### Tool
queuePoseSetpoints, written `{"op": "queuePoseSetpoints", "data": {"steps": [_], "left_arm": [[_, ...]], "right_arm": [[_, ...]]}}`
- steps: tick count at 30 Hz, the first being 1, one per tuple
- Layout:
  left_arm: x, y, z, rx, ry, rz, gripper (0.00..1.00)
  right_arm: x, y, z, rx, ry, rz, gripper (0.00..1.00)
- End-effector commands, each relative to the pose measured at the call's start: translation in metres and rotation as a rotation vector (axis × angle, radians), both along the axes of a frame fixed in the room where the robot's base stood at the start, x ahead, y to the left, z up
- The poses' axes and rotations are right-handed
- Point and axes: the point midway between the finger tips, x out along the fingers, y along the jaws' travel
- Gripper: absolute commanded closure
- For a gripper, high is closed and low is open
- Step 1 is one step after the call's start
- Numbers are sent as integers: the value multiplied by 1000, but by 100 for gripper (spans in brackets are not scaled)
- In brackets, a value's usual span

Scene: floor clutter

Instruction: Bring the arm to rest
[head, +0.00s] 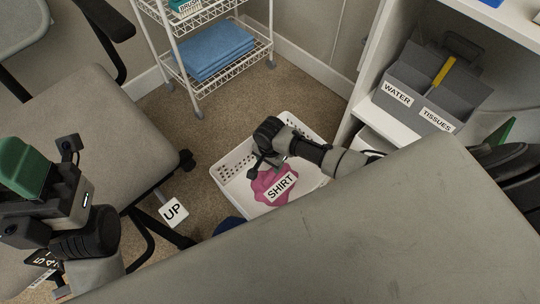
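My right arm (320,153) reaches in from the right over a white perforated basket (233,181). Its gripper (266,165) points down above a pink shirt (262,187) labelled SHIRT, which lies in the basket. The fingers look spread with nothing between them; whether they touch the shirt is unclear. My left gripper (45,165) is raised at the left edge, in front of the office chair. A green thing (22,167) is at its finger end. I cannot tell whether the fingers are closed on it.
A grey chair (92,122) fills the left. A white wire cart (222,82) holds folded blue cloth (208,50). A shelf at right holds a grey caddy (425,86) labelled WATER and TISSUES. A large grey surface (350,250) covers the front.

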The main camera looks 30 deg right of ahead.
Motion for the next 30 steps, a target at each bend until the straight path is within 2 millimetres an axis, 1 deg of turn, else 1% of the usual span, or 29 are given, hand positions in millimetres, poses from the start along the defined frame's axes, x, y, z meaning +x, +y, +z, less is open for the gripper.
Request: {"op": "queuePoseSetpoints", "data": {"steps": [1, 3, 8, 11, 14, 17, 20, 23, 24, 26, 27, 29, 30], "left_arm": [[0, 0, 0, 0, 7, -1, 57], [-1, 0, -1, -1, 11, 0, 57], [-1, 0, -2, -1, 12, -1, 57], [2, 0, -4, 6, 34, 2, 57], [14, -3, -9, 32, 123, 10, 57], [36, -6, -22, 80, 293, 25, 57], [61, -9, -46, 141, 510, 42, 57], [82, -10, -76, 201, 732, 60, 57], [89, -10, -90, 224, 820, 66, 57], [97, -9, -112, 259, 953, 75, 57], [101, -8, -128, 282, 1042, 81, 57], [104, -6, -151, 316, 1175, 90, 57], [105, -4, -168, 338, 1264, 94, 57]], "right_arm": [[0, 0, 4, 0, 0, 0, 45], [0, 0, 6, 0, 0, 0, 45], [0, 0, 5, 0, 0, 0, 45], [-3, 3, 5, 5, 1, 15, 45], [-12, 13, 7, 25, -5, 75, 45], [-27, 29, 13, 56, -23, 184, 45], [-46, 45, 23, 86, -52, 316, 45], [-63, 56, 36, 108, -88, 440, 45], [-70, 59, 41, 114, -104, 487, 45], [-79, 62, 50, 119, -129, 554, 45], [-86, 63, 56, 119, -145, 597, 45], [-95, 63, 66, 116, -169, 659, 45], [-102, 63, 73, 114, -185, 699, 45]]}}
